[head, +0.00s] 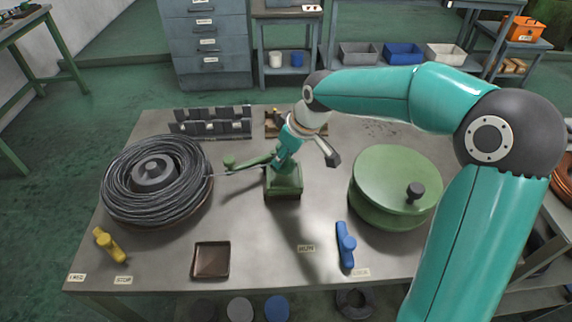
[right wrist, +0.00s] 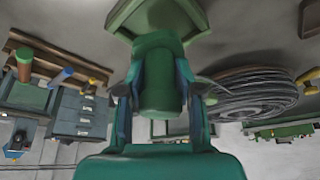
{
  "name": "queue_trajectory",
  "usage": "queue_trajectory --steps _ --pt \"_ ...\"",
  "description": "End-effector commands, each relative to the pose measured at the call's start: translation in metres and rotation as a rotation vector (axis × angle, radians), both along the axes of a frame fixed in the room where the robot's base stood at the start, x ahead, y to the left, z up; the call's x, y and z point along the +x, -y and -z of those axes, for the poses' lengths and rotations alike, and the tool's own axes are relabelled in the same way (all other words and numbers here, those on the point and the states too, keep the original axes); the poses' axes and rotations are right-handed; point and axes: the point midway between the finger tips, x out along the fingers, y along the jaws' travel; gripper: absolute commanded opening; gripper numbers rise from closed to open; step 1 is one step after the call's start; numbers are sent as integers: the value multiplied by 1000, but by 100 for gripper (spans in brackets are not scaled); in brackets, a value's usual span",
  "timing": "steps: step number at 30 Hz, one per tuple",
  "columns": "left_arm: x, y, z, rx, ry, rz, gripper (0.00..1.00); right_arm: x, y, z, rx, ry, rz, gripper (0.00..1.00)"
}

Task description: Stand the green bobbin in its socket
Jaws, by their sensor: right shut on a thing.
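My right gripper (head: 285,155) comes down over a small green machine (head: 283,185) in the middle of the table. In the right wrist view its fingers (right wrist: 161,95) are shut around a green cylindrical piece (right wrist: 160,85). That piece meets or overlaps the green machine body (right wrist: 155,15); I cannot tell whether it is joined to it. A green-ended bobbin-like piece (right wrist: 23,70) shows at a wooden rack (right wrist: 45,62), upside down in this view. In the head view the rack (head: 276,130) is partly hidden behind my arm. My left gripper is out of view.
A wire coil (head: 120,195) lies at the left and a round green drum (head: 393,170) stands at the right. A yellow handle (head: 108,243), a brown tray (head: 211,275) and a blue handle (head: 345,247) are near the front. A grey rack (head: 210,135) stands at the back.

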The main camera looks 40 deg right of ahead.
Motion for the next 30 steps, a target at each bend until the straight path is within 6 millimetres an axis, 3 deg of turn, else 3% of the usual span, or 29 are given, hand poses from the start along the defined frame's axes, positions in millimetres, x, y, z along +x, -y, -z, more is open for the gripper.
queue_trajectory --steps 7,18,19,21,23,30 --pt "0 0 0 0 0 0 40 0 0 34 1 -4 -1 0" --pt "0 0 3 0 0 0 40 0 -1 39 0 -1 -1 0" --pt "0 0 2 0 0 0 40 0 -1 39 1 -2 -2 38" --pt "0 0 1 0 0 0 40 0 -1 38 1 -2 -2 50" --pt "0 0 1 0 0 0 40 0 -1 38 1 -2 -2 60" --pt "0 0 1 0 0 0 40 0 -1 38 1 -2 -2 61"
